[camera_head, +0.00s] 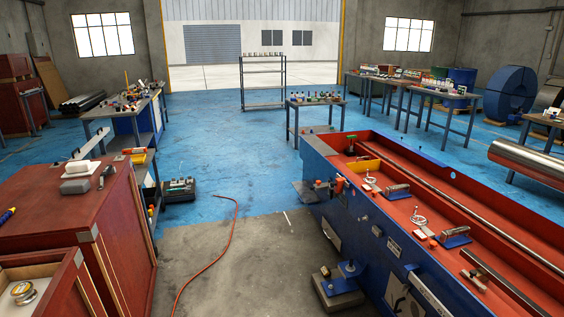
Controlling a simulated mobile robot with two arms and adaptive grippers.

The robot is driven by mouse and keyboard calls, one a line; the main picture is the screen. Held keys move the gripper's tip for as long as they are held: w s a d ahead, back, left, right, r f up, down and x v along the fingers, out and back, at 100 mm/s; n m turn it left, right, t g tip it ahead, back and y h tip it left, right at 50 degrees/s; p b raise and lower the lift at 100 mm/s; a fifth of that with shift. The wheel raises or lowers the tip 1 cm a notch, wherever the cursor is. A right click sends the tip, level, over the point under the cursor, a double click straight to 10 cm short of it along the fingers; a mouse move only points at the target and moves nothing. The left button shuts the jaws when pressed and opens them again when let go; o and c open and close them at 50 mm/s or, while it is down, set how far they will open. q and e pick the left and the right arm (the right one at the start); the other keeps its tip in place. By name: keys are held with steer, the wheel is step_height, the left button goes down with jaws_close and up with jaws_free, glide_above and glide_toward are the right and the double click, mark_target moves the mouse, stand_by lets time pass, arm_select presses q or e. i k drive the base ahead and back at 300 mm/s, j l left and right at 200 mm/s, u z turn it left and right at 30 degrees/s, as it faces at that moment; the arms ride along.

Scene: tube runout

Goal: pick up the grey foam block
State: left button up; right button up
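I cannot tell for sure which of the two is the foam block. Neither of my grippers is in view.
An open drawer (50,290) with a roll of tape (22,290) is at the lower left. A red hose (222,245) crosses the floor. A blue and red machine bed (350,220) fills the right; the floor between is mostly free.

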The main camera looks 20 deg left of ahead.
mark_target(79, 187)
steer(key=i+j+u, duration=0.25)
steer(key=i+u, duration=0.15)
steer(key=i, duration=0.15)
steer(key=i+u, duration=0.4)
steer(key=i, duration=0.2)
steer(key=i+l+u, duration=0.1)
steer(key=i+u, duration=0.3)
steer(key=i, duration=0.2)
